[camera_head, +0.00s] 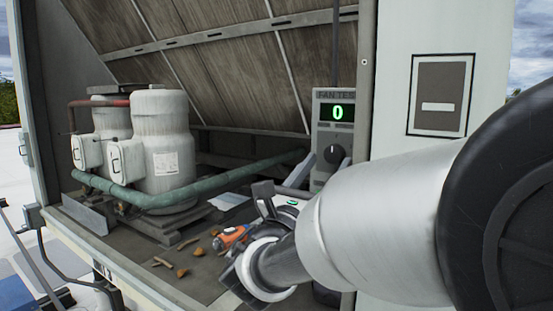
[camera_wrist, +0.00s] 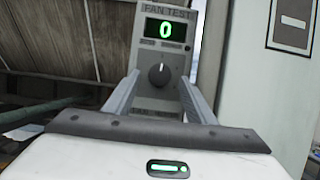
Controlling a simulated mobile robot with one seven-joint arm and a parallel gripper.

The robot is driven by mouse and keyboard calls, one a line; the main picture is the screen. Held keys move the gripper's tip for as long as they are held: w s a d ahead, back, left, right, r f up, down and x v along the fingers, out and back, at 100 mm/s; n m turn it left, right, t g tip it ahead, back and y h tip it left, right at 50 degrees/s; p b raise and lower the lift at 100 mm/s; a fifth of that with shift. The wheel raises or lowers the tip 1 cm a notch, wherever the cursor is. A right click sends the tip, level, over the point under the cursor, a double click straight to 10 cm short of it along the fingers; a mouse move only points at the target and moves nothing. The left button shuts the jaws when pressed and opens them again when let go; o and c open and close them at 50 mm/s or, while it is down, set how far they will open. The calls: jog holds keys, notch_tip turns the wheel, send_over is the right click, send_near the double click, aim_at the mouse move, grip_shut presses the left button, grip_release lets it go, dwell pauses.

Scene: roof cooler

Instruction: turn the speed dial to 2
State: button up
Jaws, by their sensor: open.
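The speed dial (camera_wrist: 159,75) is a dark round knob with a light pointer mark, on the grey fan test panel (camera_wrist: 178,18). The mark points about straight up in the wrist view. The green display (camera_wrist: 165,28) above it reads 0. In the head view the dial (camera_head: 334,154) sits below the display (camera_head: 338,112). My gripper (camera_wrist: 158,88) is open, with one finger on each side of the dial in the wrist view. Nothing is between the fingers that I can see them touching; the remaining distance to the dial is unclear. In the head view my arm partly hides the gripper (camera_head: 305,172) and the panel's lower part.
White tanks (camera_head: 165,150) and a green pipe (camera_head: 150,199) stand at the left inside the housing. An orange tool (camera_head: 230,237) and scattered brown bits lie on the floor below my wrist. A pale wall with a framed plate (camera_head: 438,85) stands right of the panel.

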jog(key=shift+x, duration=1)
jog(key=c, duration=1)
jog(key=shift+c, duration=0.2)
